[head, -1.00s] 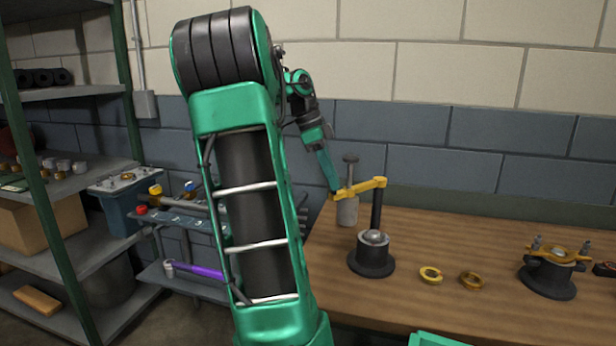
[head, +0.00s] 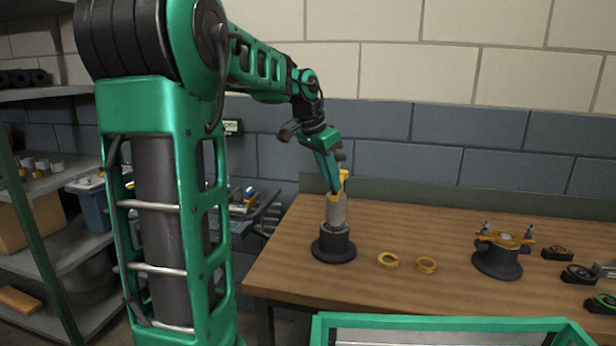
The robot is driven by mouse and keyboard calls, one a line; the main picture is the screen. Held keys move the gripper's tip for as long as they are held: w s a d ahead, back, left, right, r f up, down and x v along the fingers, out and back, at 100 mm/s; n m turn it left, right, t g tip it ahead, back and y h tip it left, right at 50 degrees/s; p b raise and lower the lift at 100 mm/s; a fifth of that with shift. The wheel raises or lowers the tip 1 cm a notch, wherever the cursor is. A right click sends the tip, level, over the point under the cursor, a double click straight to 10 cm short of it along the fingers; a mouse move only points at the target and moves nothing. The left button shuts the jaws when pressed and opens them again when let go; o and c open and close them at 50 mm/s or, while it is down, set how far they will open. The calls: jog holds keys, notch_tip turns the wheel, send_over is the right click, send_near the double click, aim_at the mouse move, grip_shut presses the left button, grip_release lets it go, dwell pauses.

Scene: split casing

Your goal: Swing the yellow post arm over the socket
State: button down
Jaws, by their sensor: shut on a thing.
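The yellow post arm (head: 344,176) stands at the left end of the bench, seen nearly end-on, with most of its length hidden behind my fingers. My gripper (head: 334,190) is shut on its free end. A grey cylinder (head: 337,211) hangs below the arm end, in line above the socket. The socket is a dark round pedestal (head: 334,246) with a wide base. A pale rounded top (head: 334,228) shows just under the cylinder; I cannot tell whether they touch. The dark post is hidden behind the cylinder and gripper.
Farther right stands another dark base (head: 498,262) with a yellow clamp bar, then several small dark blocks (head: 579,274). A green-rimmed tray (head: 440,323) is in front of the bench.

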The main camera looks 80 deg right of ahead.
jog(key=shift+s, duration=0.55)
jog(key=c, duration=1.7)
grip_release()
jog(key=shift+s, duration=0.1)
jog(key=shift+o, duration=0.2)
jog(key=shift+w, duration=0.25)
jog(key=shift+w+r, duration=0.1)
jog(key=shift+r, duration=0.2)
jog(key=v, duration=1)
jog(key=shift+a, duration=0.2)
